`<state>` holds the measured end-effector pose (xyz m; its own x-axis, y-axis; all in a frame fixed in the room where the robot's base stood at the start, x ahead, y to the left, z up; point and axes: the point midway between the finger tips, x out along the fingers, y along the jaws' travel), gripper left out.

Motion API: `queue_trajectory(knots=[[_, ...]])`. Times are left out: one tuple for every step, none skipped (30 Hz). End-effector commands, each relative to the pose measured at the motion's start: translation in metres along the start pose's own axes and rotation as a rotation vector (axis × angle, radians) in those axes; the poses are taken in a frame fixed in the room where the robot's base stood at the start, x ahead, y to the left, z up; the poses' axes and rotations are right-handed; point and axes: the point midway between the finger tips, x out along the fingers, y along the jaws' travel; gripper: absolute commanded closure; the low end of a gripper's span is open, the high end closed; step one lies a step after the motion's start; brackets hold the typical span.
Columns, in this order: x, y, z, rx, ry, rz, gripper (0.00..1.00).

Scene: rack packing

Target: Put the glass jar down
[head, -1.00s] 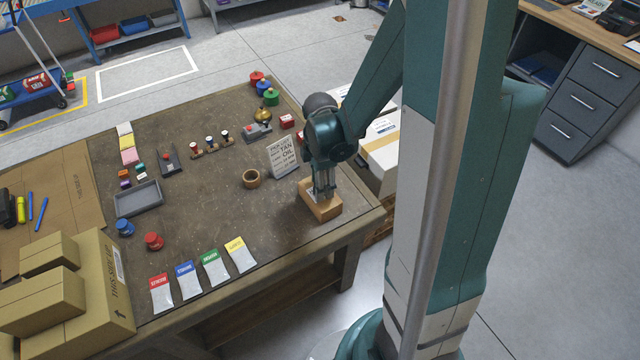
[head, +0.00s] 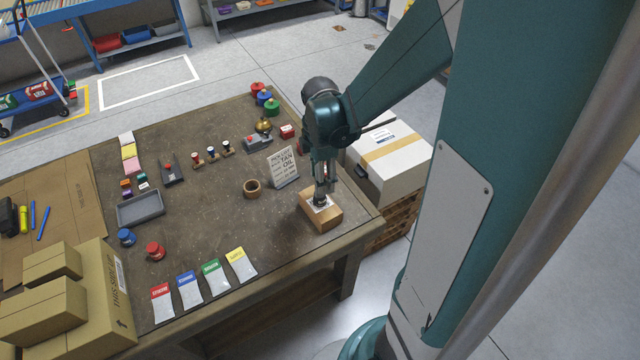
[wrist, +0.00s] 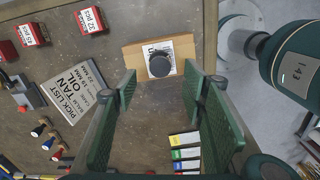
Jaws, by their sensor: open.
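The glass jar (wrist: 160,66) shows in the wrist view as a dark round lid seen from above; its glass body is hidden under the lid. It is at a small cardboard box (head: 326,220) with a white label, near the table's front right corner. I cannot tell whether the jar stands on the box or sunk into it. My gripper (head: 322,185) is above the box, pointing down. In the wrist view its green fingers (wrist: 160,85) are spread wide, with a clear gap to the lid on both sides. The gripper holds nothing.
A pick list card (head: 283,167) leans left of the box, beside a tape roll (head: 252,187). Small stamps (head: 212,153) stand farther back. Coloured packets (head: 215,277) lie along the front edge. A grey tray (head: 140,208) is at left. The middle of the table is clear.

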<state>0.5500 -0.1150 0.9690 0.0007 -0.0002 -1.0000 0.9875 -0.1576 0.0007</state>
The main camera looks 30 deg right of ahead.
Motion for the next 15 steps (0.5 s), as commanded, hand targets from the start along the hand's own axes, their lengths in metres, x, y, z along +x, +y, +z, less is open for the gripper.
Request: queue_trajectory(knots=[[-0.007,0.0,0.0,0.0,0.0,0.0,0.58],[-0.01,0.0,0.0,0.0,0.0,0.0,0.58],[-0.015,-0.001,0.0,0.0,0.0,0.0,0.58],[-0.018,0.0,0.0,0.0,0.0,0.0,0.58],[-0.021,-0.001,0.0,0.0,0.0,0.0,0.58],[-0.025,0.0,0.0,0.0,0.0,0.0,0.58],[-0.027,0.0,0.0,0.0,0.0,0.0,0.58],[-0.03,0.0,0.0,0.0,0.0,0.0,0.58],[-0.033,0.0,0.0,0.0,0.0,0.0,0.58],[-0.034,0.0,0.0,0.0,0.0,0.0,0.58],[-0.036,0.0,0.0,0.0,0.0,0.0,0.58],[-0.038,0.0,0.0,0.0,0.0,0.0,0.58],[-0.039,0.0,0.0,0.0,0.0,0.0,0.58],[-0.04,0.0,0.0,0.0,0.0,0.0,0.58],[-0.041,0.0,0.0,0.0,0.0,0.0,0.58]])
